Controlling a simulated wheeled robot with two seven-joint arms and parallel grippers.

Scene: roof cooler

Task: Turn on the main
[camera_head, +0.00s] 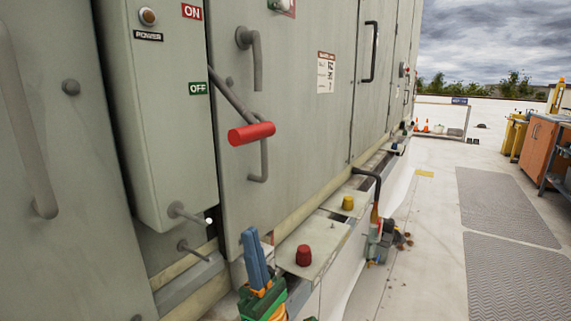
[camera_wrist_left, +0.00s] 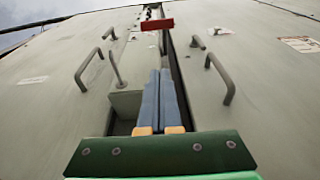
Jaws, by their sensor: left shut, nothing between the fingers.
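The main switch is a grey lever (camera_head: 230,93) with a red cylindrical grip (camera_head: 252,133) on the side of a grey power box (camera_head: 160,120). The lever slopes down and its grip sits lower than the green OFF label (camera_head: 198,88); the red ON label (camera_head: 192,11) is near the top. My left gripper (camera_head: 254,236) has blue fingers, shut and empty, below the red grip and apart from it. In the left wrist view the shut fingers (camera_wrist_left: 160,75) point up toward the red grip (camera_wrist_left: 157,24).
Grey cabinet doors with protruding handles (camera_head: 257,60) flank the lever. A red knob (camera_head: 304,255) and a yellow knob (camera_head: 348,203) stand on low ledges to the right. Open floor with grey mats (camera_head: 505,205) lies at right.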

